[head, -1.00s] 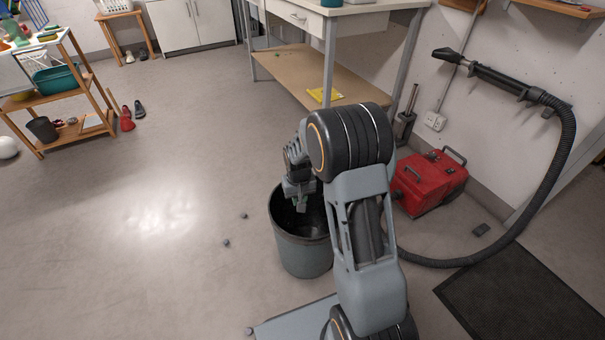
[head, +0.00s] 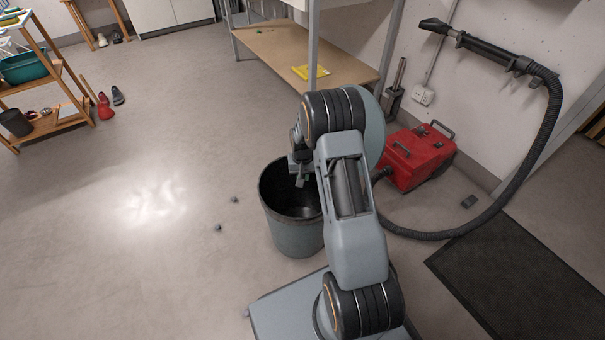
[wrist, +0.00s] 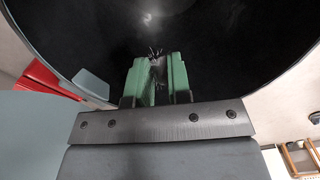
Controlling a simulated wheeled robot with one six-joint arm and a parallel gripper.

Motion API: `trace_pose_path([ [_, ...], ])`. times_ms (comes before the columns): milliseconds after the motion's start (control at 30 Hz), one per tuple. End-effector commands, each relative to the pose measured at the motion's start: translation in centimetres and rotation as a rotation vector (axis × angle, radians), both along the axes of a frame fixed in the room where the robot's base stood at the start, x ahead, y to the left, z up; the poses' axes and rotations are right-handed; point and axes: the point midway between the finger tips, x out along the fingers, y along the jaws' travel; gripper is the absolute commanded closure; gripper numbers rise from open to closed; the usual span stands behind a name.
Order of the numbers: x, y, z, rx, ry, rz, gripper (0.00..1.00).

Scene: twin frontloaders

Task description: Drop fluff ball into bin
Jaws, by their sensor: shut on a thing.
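The grey bin (head: 293,238) stands upright on the floor with its dark inside open to the top. In the head view my gripper (head: 300,182) is over the bin's mouth, partly hidden behind my own arm. In the wrist view its green fingers (wrist: 157,78) point into the bin's black interior (wrist: 225,45). They are closed on a small dark, fuzzy fluff ball (wrist: 156,54), of which only thin strands show at the fingertips. Two more small grey fluff balls, one (head: 235,199) and another (head: 217,227), lie on the floor left of the bin.
A red vacuum cleaner (head: 417,158) with a long black hose (head: 535,150) stands right of the bin. A workbench with a low wooden shelf (head: 290,50) is behind. A dark mat (head: 520,275) lies at the right. The floor at the left is mostly clear.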

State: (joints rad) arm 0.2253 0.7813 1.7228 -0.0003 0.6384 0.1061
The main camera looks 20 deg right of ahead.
Motion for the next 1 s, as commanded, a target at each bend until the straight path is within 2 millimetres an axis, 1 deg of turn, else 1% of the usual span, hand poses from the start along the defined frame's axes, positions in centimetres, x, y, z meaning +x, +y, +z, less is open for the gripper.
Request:
trace_pose_path([
  [33, 0.02, 0.0, -0.61, 0.0, 0.0, 0.0, 1.0],
  [100, 0.02, 0.0, -0.79, 0.0, -0.001, 0.0, 1.0],
  [367, 0.03, 0.0, -0.72, 0.0, -0.001, 0.0, 1.0],
  [400, 0.03, 0.0, -0.72, 0.0, -0.001, 0.0, 0.78],
  [667, 0.02, 0.0, -0.71, 0.0, -0.001, 0.0, 0.53],
  [900, 0.03, 0.0, -0.64, 0.0, -0.001, 0.0, 0.52],
  [1000, 0.05, -0.01, -0.01, -0.001, -0.002, 0.0, 0.52],
])
